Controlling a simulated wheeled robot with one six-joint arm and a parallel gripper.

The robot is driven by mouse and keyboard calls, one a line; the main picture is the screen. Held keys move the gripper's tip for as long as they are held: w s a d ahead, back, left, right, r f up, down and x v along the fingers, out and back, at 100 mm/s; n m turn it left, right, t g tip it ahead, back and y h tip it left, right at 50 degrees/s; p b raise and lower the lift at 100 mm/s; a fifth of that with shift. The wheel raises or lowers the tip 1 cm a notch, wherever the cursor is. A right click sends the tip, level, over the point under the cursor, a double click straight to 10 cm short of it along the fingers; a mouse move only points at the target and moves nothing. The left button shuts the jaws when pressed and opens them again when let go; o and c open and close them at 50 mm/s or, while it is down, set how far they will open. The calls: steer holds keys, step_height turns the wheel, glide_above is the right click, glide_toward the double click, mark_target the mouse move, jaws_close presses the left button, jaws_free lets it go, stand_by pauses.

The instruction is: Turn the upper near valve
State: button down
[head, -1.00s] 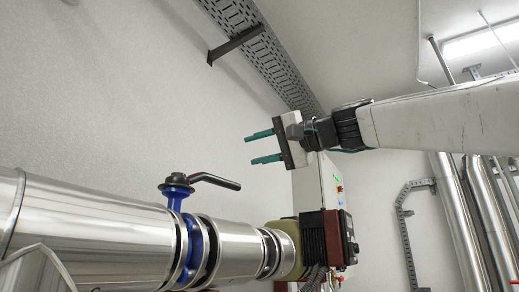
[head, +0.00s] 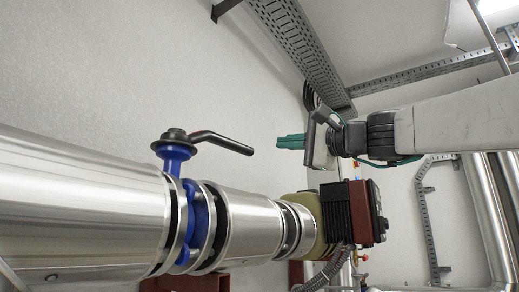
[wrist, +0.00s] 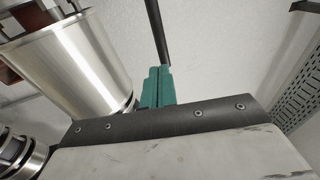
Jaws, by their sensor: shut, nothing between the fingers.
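The valve (head: 174,152) has a blue body and a black lever handle (head: 222,141) that points right, standing on top of a silver pipe in the head view. My gripper (head: 279,142) is to the right of the handle's end, at about its height, with a gap between them in the picture. Its green fingers are together and empty, pointing left. In the wrist view the shut fingers (wrist: 158,87) are at the centre, and the black handle (wrist: 157,30) extends upward just beyond their tips. Whether they touch it cannot be told there.
The large silver pipe (head: 75,205) runs below the handle. A red and black actuator box (head: 362,210) stands below my gripper at the right. A perforated cable tray (head: 290,35) runs overhead. The pale wall behind the handle is clear.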

mark_target(241, 149)
steer(key=x, duration=0.8)
steer(key=w+d+x, duration=0.1)
steer(key=x, duration=0.4)
steer(key=shift+w+a, duration=0.8)
steer(key=shift+w, duration=0.3)
steer(key=shift+d+r, duration=0.1)
steer(key=shift+s+d+f, duration=0.15)
steer(key=shift+s+f, duration=0.1)
steer(key=d+v, duration=0.1)
steer(key=v, duration=1.2)
steer(key=shift+w+d+r, duration=0.2)
steer(key=shift+r, duration=0.05)
